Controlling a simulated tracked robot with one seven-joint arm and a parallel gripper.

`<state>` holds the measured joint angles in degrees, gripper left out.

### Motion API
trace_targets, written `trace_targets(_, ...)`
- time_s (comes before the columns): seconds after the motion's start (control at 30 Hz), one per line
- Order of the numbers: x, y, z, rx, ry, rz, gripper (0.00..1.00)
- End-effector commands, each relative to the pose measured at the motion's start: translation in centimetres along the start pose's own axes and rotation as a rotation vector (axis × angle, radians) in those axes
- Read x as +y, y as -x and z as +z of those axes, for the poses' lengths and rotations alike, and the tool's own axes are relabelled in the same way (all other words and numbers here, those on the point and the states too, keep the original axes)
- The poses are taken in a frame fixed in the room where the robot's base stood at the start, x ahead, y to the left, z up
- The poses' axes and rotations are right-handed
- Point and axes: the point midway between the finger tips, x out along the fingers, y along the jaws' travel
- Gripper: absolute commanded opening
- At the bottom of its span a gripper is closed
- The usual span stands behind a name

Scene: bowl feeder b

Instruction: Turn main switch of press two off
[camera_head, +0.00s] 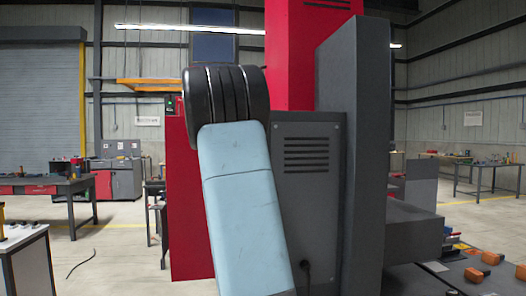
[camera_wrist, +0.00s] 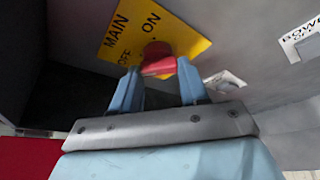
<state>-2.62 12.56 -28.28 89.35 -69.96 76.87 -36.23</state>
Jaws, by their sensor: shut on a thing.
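In the wrist view, a yellow plate (camera_wrist: 184,34) carries the words MAIN, ON and OFF. A red rotary switch knob (camera_wrist: 156,52) sits on this plate, beside the words. My gripper (camera_wrist: 159,72) has its two blue fingers on either side of the knob's handle and is shut on it. I cannot tell for sure whether the handle points to ON or OFF. In the head view, a red and dark grey machine (camera_head: 308,190) stands ahead, partly hidden by my light blue arm. The knob, the plate and my gripper are hidden there.
In the wrist view, a white label reading BOWL (camera_wrist: 300,35) and a small pale fitting (camera_wrist: 225,80) are at the right. In the head view, workbenches (camera_head: 60,188) stand at the left, and a dark table with orange parts (camera_head: 480,272) is at the lower right.

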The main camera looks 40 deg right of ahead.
Motion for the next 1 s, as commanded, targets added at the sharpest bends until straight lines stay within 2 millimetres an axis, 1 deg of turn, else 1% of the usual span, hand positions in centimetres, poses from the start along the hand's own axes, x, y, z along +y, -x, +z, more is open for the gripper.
trace_targets(0.03,-0.4,-0.1,-0.4,0.001,0.009,-0.009,0.14)
trace_targets(0.3,-0.5,-0.1,-0.4,0.000,0.009,-0.009,0.14)
trace_targets(0.33,-0.5,-0.1,-0.4,0.000,0.009,-0.009,0.45)
trace_targets(0.6,-0.2,-0.1,-0.2,0.000,0.005,-0.005,0.70)
trace_targets(0.87,-0.1,0.1,-0.1,0.001,0.003,-0.003,0.70)
trace_targets(1.0,-0.1,1.2,-0.1,0.001,0.002,-0.002,0.70)
